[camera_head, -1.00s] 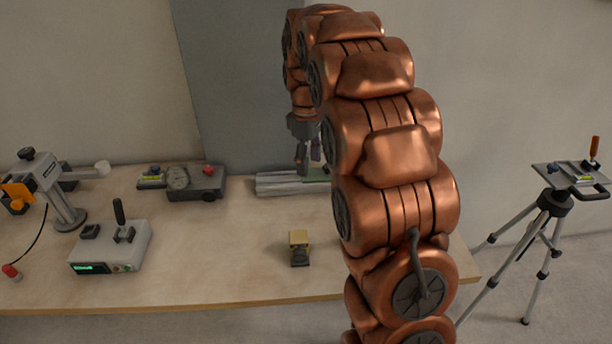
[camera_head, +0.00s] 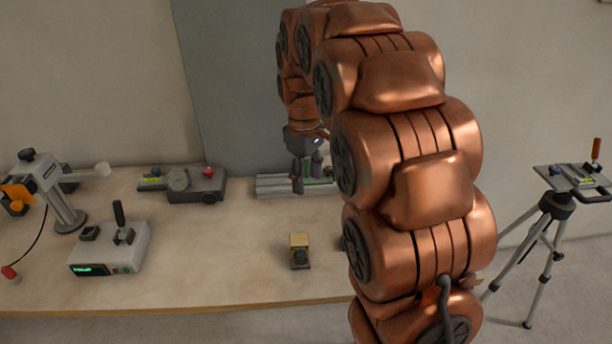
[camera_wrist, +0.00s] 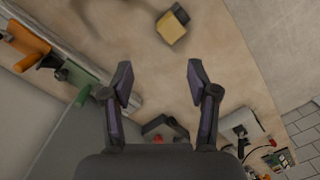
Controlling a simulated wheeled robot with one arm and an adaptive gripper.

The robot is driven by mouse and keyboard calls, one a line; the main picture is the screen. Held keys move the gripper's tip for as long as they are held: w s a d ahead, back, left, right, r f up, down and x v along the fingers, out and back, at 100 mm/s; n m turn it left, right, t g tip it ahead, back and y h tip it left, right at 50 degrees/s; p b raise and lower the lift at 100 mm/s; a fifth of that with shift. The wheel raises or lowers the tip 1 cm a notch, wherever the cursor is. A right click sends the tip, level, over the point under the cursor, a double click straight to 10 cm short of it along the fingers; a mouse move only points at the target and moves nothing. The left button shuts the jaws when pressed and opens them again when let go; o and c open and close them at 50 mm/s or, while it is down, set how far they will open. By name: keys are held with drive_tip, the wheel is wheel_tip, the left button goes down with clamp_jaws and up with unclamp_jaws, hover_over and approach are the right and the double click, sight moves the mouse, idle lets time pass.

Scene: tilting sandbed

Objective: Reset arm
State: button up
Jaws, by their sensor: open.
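My copper-coloured arm (camera_head: 410,150) rises on the right of the head view, bends over at the top and hangs down at its far end. My gripper (camera_head: 307,185) points down there, in front of the silver rail (camera_head: 270,188) at the back of the table. In the wrist view my gripper (camera_wrist: 158,82) has its two dark fingers spread apart, with only tabletop between them. Nothing is held. A small yellow-and-black block (camera_head: 299,251) stands on the table, apart from the gripper, and it also shows at the top of the wrist view (camera_wrist: 172,27).
The wooden table (camera_head: 220,260) holds a joystick box (camera_head: 112,248), a grey gauge box (camera_head: 195,183) and a clamp stand (camera_head: 62,205). A tripod (camera_head: 553,205) stands to the right. The table's front middle is mostly clear.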

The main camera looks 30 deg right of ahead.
drive_tip(key=s+a+f+m, duration=0.1)
drive_tip(key=s+a, duration=0.2)
drive_tip(key=s, duration=0.6)
drive_tip(key=s+a+f+m, duration=0.1)
drive_tip(key=s+a, duration=0.3)
drive_tip(key=s, duration=0.6)
drive_tip(key=s+a+f+m, duration=0.2)
drive_tip(key=s+a+m, duration=0.1)
drive_tip(key=s, duration=0.6)
drive_tip(key=shift+s+a+g, duration=0.2)
drive_tip(key=shift+s+g, duration=0.1)
drive_tip(key=shift+g, duration=0.1)
